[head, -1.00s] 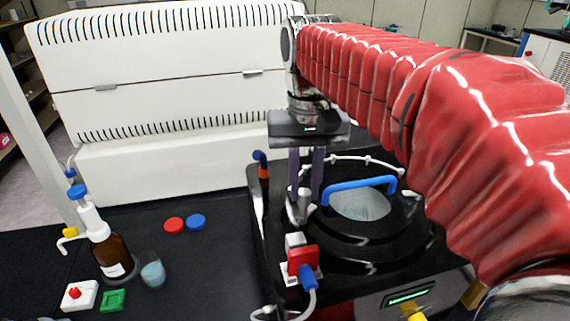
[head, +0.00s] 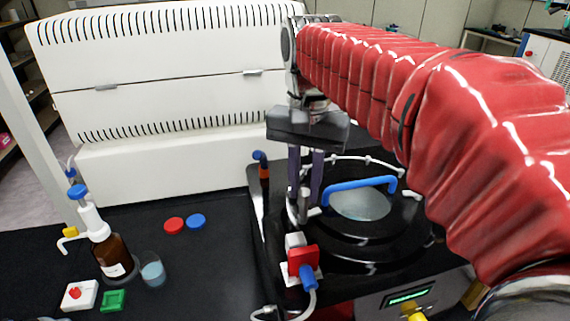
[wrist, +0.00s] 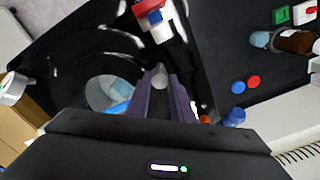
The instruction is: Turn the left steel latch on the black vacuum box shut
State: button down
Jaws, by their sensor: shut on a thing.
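The black vacuum box (head: 372,252) stands at the right of the bench, with a round lid, a clear window and a blue handle (head: 345,184). The left steel latch (head: 304,207) is an upright metal post at the lid's left edge. My gripper (head: 305,200) points down over it, with its dark fingers shut on the post. In the wrist view the latch's rounded top (wrist: 159,76) shows between the fingertips, beside the lid. The fingers hide part of the latch, and I cannot tell exactly how far it is turned.
A red and white fitting (head: 302,260) with a blue plug sits just in front of the latch. A blue and orange tube end (head: 262,168) rises at the box's back left. A brown bottle (head: 115,255) and a beaker (head: 153,270) stand at left.

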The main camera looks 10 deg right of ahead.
jog(key=c, duration=1.6)
grip_release()
jog(key=shift+o, duration=0.2)
notch_tip(320, 180, up, 14)
jog(key=shift+s+f, duration=0.1)
jog(key=shift+f, duration=0.05)
